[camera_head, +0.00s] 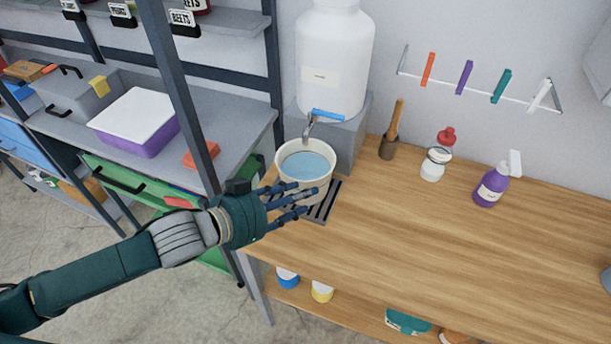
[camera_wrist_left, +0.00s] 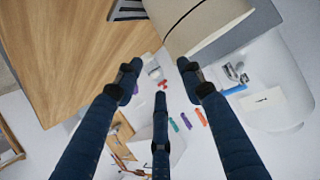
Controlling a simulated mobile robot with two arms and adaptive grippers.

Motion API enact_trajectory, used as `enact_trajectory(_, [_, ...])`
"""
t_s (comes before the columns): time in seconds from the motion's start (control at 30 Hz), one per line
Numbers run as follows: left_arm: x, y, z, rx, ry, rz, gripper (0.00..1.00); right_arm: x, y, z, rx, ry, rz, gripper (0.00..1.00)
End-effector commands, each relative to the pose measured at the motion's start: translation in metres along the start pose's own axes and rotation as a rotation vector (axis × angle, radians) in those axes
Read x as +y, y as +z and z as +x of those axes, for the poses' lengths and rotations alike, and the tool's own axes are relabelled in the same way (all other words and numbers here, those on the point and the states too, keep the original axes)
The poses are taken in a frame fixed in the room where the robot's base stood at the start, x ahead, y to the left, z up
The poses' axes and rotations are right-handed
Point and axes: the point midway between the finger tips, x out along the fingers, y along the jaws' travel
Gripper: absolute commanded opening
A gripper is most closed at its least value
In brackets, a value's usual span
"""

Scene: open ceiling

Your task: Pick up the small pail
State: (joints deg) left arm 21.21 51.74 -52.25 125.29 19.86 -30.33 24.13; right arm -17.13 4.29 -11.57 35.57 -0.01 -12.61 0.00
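The small pail (camera_head: 318,184) is cream-white and holds blue water. It stands upright on a dark slatted drip grate (camera_head: 324,207) under the tap of a large white dispenser. My left gripper (camera_head: 308,196) is in front of the pail, its dark blue fingers extended and spread, overlapping the lower front of the pail in the head view. The fingers are open and nothing is between them. In the left wrist view the pail (camera_wrist_left: 205,22) is at the top, just beyond the fingertips (camera_wrist_left: 158,82); whether they touch it I cannot tell. My right gripper is not in view.
The white dispenser (camera_head: 333,65) with its tap (camera_head: 308,128) rises right behind the pail. A shelf post (camera_head: 178,80) stands left of it. A wooden brush (camera_head: 391,135), a red-capped bottle (camera_head: 437,158) and a purple bottle (camera_head: 490,188) stand to the right. The wooden counter (camera_head: 410,240) is clear in front.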

Motion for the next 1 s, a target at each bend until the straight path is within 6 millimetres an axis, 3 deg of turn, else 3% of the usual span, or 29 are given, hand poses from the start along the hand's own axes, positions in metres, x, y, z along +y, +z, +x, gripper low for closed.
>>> enact_trajectory(0.1, [-0.018, -0.004, -0.005, 0.022, 0.015, 0.011, 0.39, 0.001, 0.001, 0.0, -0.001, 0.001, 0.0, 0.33])
enact_trajectory(0.27, [-0.025, -0.008, -0.002, 0.037, 0.026, 0.003, 0.39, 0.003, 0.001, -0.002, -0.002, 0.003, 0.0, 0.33])
enact_trajectory(0.5, [-0.024, -0.01, 0.035, 0.038, 0.027, 0.003, 0.39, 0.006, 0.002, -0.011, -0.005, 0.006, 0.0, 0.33])
enact_trajectory(0.77, [-0.021, -0.013, 0.056, 0.038, 0.028, 0.005, 0.39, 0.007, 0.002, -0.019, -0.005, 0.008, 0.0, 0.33])
enact_trajectory(1.0, [-0.018, -0.015, 0.09, 0.037, 0.027, 0.004, 0.39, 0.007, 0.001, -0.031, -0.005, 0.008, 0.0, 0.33])
